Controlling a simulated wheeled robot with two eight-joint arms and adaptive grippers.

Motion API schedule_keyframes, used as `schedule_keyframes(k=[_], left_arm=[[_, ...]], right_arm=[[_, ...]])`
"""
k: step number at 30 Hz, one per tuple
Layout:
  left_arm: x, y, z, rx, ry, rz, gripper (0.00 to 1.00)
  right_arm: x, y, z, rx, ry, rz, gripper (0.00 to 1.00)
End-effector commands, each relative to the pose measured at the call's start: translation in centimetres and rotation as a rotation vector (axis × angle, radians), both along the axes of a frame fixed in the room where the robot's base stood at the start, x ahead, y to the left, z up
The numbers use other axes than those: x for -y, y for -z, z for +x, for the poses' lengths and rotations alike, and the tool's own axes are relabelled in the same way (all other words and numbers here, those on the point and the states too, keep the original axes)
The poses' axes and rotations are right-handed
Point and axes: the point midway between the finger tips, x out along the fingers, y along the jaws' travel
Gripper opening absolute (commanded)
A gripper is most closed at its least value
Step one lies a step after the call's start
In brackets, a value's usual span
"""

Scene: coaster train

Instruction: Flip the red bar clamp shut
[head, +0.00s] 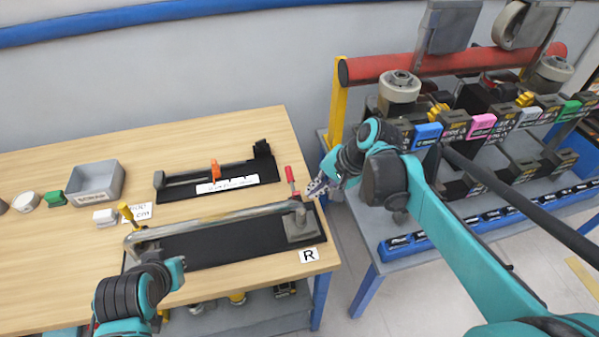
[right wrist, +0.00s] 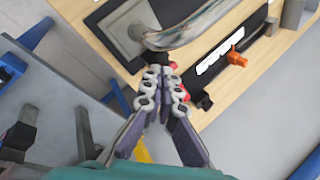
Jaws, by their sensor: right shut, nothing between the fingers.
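A yellow clamp (head: 127,214) stands at the bar's left end. Behind the bar lies a black tray (head: 172,192) with an orange clamp (head: 215,170). A grey bin (head: 96,182) and small blocks sit at the left. A shelf rack with a red roller (head: 400,66) stands to the right.

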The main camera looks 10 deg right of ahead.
Motion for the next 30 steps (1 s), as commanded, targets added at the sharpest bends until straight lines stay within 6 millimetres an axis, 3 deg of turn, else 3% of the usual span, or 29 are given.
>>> schedule_keyframes(k=[6, 15, 22, 30], left_arm=[[0.0, 0.0, 0.0, 0.000, 0.000, 0.000, 0.00], [0.0, 0.0, 0.0, 0.000, 0.000, 0.000, 0.00], [0.0, 0.0, 0.0, 0.000, 0.000, 0.000, 0.00], [0.0, 0.0, 0.0, 0.000, 0.000, 0.000, 0.00]], right_arm=[[1.4, 0.4, 5.3, -0.172, 0.167, 0.265, 0.00], [5.0, 2.3, 10.6, -0.405, 0.316, 0.593, 0.00], [7.4, 3.7, 12.1, -0.516, 0.356, 0.734, 0.00], [8.0, 4.1, 12.3, -0.545, 0.361, 0.767, 0.00]])
